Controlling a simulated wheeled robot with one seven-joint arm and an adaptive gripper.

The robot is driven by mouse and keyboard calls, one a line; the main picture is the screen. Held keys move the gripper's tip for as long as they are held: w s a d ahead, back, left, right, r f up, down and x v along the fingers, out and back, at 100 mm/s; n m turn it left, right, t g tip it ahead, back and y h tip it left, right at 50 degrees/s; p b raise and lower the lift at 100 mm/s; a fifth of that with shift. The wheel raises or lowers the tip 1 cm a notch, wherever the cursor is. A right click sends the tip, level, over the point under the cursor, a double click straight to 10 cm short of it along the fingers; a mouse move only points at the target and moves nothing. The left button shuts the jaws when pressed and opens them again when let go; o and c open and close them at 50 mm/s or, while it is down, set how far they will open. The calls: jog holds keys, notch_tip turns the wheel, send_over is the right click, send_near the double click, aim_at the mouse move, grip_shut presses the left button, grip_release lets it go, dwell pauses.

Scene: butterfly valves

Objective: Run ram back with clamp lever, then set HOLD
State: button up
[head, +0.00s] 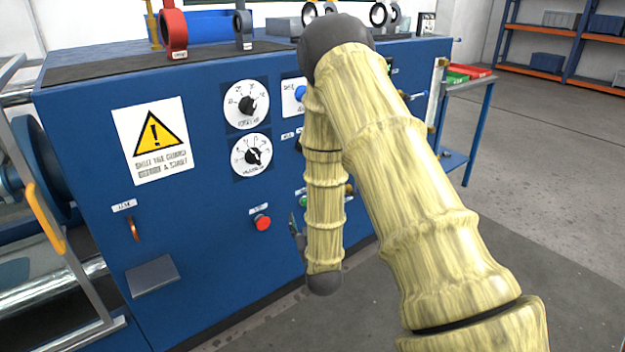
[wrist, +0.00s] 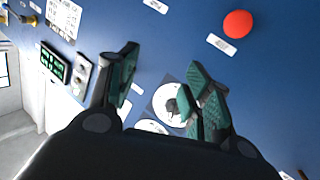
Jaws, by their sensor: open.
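My gripper (wrist: 163,62) is open and empty, with teal pads apart, facing the blue panel in the wrist view. In the head view my arm hides most of it; a dark piece (head: 298,236) shows beside the forearm. An upper dial (head: 247,103) and a lower dial (head: 252,154) sit on the panel; one dial (wrist: 170,104) shows between and behind the fingers. A copper-coloured handle (head: 133,229) hangs under a small label at lower left. I cannot read which control is the clamp lever or HOLD. The ram cannot be made out.
The blue cabinet (head: 90,110) has a warning sign (head: 153,140), a red button (head: 262,222), also in the wrist view (wrist: 238,24), and a protruding ledge (head: 152,275). A green-text display (wrist: 54,65) is at the wrist view's left. Valves (head: 173,30) stand on top. Open floor lies right.

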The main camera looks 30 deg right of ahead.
jog(key=w+d+r+t+h+b, duration=0.1)
jog(key=w+d+r+b, duration=0.1)
jog(key=w+d+r, duration=0.1)
jog(key=w+d+r+t+h+b, duration=0.1)
jog(key=w+d+r+b, duration=0.1)
jog(key=w+d+r, duration=0.1)
jog(key=w+d+r+m+t+h+b, duration=0.1)
jog(key=w+d+r+b, duration=0.1)
jog(key=w+d+r, duration=0.2)
jog(key=shift+w+r+t+h+b, duration=0.15)
jog(key=shift+w+r+h+b, duration=0.1)
jog(key=shift+r, duration=0.25)
jog(key=shift+w+r+t+h+b, duration=0.1)
jog(key=shift+w+r+t+h, duration=0.1)
jog(key=shift+r, duration=0.3)
grip_shut()
